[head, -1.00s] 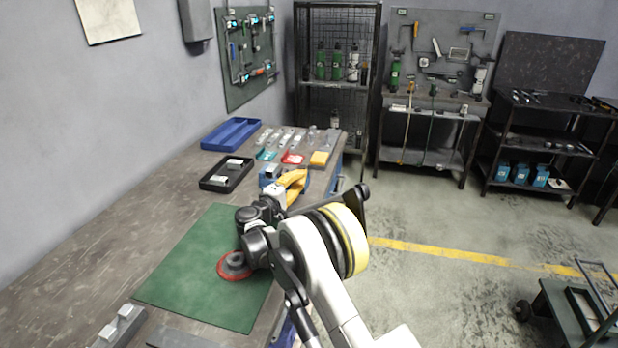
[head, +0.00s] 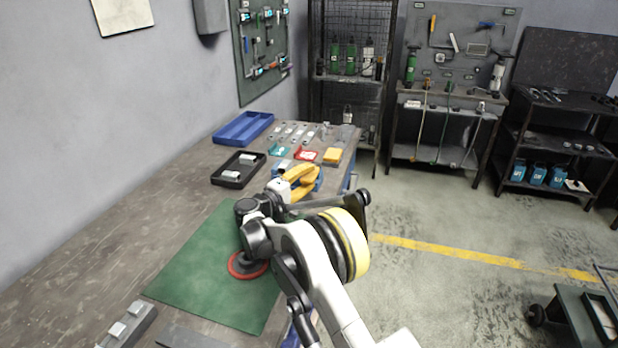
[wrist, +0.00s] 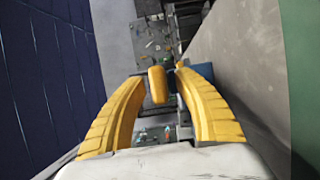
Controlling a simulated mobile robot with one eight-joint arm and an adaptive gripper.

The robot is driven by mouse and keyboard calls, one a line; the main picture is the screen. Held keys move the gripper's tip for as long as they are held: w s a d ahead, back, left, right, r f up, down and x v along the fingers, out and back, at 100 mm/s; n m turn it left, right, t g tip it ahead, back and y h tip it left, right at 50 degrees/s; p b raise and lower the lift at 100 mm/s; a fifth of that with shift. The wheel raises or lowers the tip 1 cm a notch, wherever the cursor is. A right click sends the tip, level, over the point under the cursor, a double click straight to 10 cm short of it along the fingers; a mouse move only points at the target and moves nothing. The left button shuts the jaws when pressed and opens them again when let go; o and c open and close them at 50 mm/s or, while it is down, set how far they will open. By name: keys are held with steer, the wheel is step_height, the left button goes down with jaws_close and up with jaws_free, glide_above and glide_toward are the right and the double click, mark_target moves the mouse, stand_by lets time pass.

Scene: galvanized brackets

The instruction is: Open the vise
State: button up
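My gripper (head: 308,182) has yellow fingers and is at the far right edge of the workbench in the head view. A blue body (head: 284,165), which looks like the vise, shows just behind it and is mostly hidden by it. In the wrist view, my gripper (wrist: 160,78) is open, its curved fingers apart. A short yellow piece (wrist: 157,86), perhaps the vise handle's grip, shows between the fingertips; I cannot tell if they touch it. A blue part (wrist: 204,71) shows behind the right finger. The vise jaws cannot be made out.
On the workbench (head: 110,240) are a green mat (head: 200,270), a red-rimmed round piece (head: 246,266), a black tray (head: 238,169), a blue tray (head: 243,128) and a yellow block (head: 333,155). Bare floor (head: 450,215) lies right of the bench.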

steer(key=v, duration=1.2)
